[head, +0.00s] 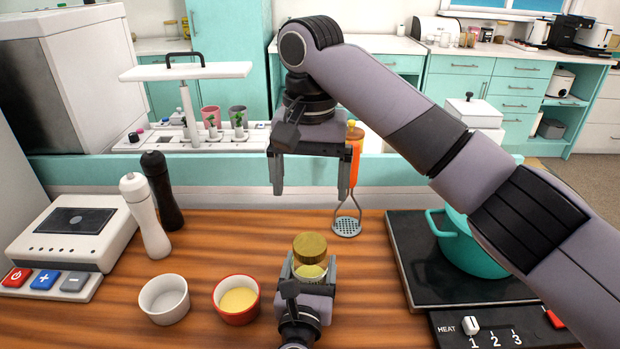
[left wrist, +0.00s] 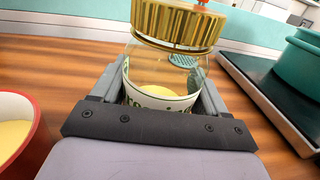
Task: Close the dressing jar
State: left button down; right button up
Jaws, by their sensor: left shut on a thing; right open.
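The dressing jar (head: 311,272) is clear glass with pale yellow dressing low inside, and it stands upright in front of me. It also shows in the left wrist view (left wrist: 160,95), with a printed band. A gold ribbed lid (head: 310,246) is at its mouth and looks slightly tilted in the left wrist view (left wrist: 178,22). I cannot tell how firmly it is seated. My left gripper (head: 310,277) is shut around the jar's lower body, one finger on each side. My right gripper (head: 310,194) is open and empty, pointing down above and behind the lid, not touching it.
A white bowl (head: 164,299) and a red bowl of yellow sauce (head: 237,300) stand left of the jar. Two mills (head: 146,216) stand farther left. A masher (head: 347,222) is behind. A teal pot (head: 468,245) sits on the hob (head: 440,292) at right.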

pick_arm(q)
grip_release()
jog(key=shift+s+a, duration=0.15)
jog(key=shift+s, duration=1.05)
jog(key=shift+s+a, duration=0.2)
jog(key=shift+s, duration=0.95)
jog(key=shift+s+a, duration=0.15)
jog(key=shift+s, duration=1.05)
jog(key=shift+f, duration=0.1)
